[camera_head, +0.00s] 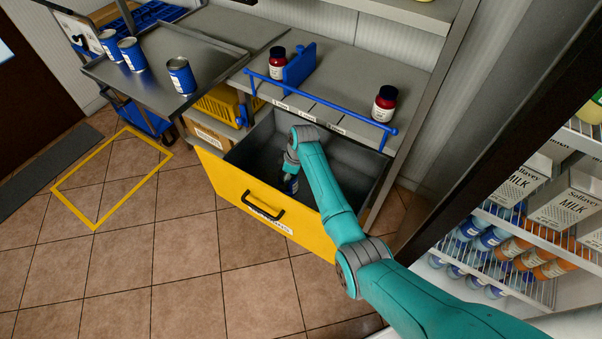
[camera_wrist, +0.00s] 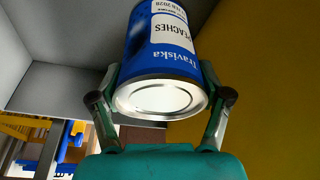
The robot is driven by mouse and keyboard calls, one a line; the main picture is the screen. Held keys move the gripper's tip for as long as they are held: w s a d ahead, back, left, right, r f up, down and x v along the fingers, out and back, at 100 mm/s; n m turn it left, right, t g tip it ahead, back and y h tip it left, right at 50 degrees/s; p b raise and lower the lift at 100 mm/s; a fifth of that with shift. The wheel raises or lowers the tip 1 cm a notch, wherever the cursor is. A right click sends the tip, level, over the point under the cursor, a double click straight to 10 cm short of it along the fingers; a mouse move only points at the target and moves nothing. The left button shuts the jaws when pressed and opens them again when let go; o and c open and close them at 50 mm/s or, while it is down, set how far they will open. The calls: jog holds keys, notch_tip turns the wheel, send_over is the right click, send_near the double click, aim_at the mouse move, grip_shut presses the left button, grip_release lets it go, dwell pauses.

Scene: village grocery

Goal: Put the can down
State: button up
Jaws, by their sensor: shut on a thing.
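In the wrist view my gripper (camera_wrist: 161,105) is shut on a blue can (camera_wrist: 166,50) labelled peaches, with a finger on each side near its silver end. I cannot tell whether the can touches the drawer floor.
Several blue cans (camera_head: 181,76) stand on a grey tray cart (camera_head: 160,45) at the upper left. Two dark red jars (camera_head: 384,104) stand on the shelf above the drawer, behind a blue rail (camera_head: 322,104). An open fridge (camera_head: 510,230) is at the right. Floor at the left is clear.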

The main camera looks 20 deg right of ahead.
jog(key=shift+a+f, duration=0.15)
jog(key=shift+f, duration=5.45)
jog(key=o, duration=1.6)
jog(key=shift+f, duration=0.1)
jog(key=v, duration=1.2)
jog(key=shift+w, duration=0.1)
